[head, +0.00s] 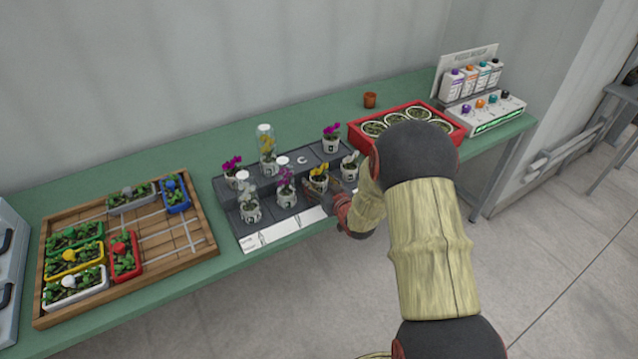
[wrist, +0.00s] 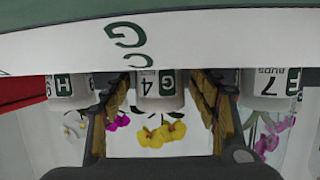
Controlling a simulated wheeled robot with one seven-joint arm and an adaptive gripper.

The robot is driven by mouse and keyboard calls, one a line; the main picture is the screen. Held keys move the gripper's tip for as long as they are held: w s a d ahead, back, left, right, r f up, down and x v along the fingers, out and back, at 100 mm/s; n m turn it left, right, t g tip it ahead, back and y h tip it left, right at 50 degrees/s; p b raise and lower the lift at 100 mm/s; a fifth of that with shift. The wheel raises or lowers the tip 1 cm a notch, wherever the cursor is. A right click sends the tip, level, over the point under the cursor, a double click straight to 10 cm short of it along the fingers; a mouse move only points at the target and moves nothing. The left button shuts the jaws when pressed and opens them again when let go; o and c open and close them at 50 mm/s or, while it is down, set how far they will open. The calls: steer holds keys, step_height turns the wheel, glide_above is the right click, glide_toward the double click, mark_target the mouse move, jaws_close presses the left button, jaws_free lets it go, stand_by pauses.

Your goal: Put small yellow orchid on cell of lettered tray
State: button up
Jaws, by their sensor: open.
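The small yellow orchid (head: 319,178) stands in a white pot in the front row of the dark grey lettered tray (head: 289,221). In the upside-down wrist view its pot (wrist: 158,90), marked G and 4, hangs between the fingers with the yellow flowers (wrist: 160,133) below. My gripper (head: 338,203) is open at the tray's front, its two fingers (wrist: 160,100) on either side of the pot. Whether they touch it I cannot tell. The back-row cell marked C (head: 301,160) is empty.
Covered orchids stand close left, including a tall yellow one (head: 267,146); a white orchid (head: 349,165) stands close right. A magenta orchid (head: 331,136) is behind. A red crate (head: 357,142) and a wooden tray (head: 206,240) flank the lettered tray.

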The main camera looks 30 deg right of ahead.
steer(key=p+v, duration=0.3)
steer(key=v, duration=0.8)
steer(key=shift+s+r, duration=0.15)
steer(key=shift+s, duration=0.05)
steer(key=s+a+r+g+h, duration=0.1)
steer(key=s+a+r+g, duration=0.15)
steer(key=r, duration=0.45)
steer(key=s+a+r+g, duration=0.2)
steer(key=a+r, duration=0.1)
steer(key=r, duration=0.4)
steer(key=s+a+r+g, duration=0.1)
steer(key=s+a+r, duration=0.1)
steer(key=s+a, duration=0.2)
steer(key=s+a+r+g+y, duration=0.1)
steer(key=s+a+r+g, duration=0.1)
steer(key=s, duration=0.9)
steer(key=s+a+r+g+y, duration=0.1)
steer(key=s+a+r, duration=0.2)
steer(key=s+a, duration=0.4)
steer(key=shift+s+r+n, duration=0.3)
steer(key=shift+r+n, duration=0.05)
steer(key=shift+n, duration=0.05)
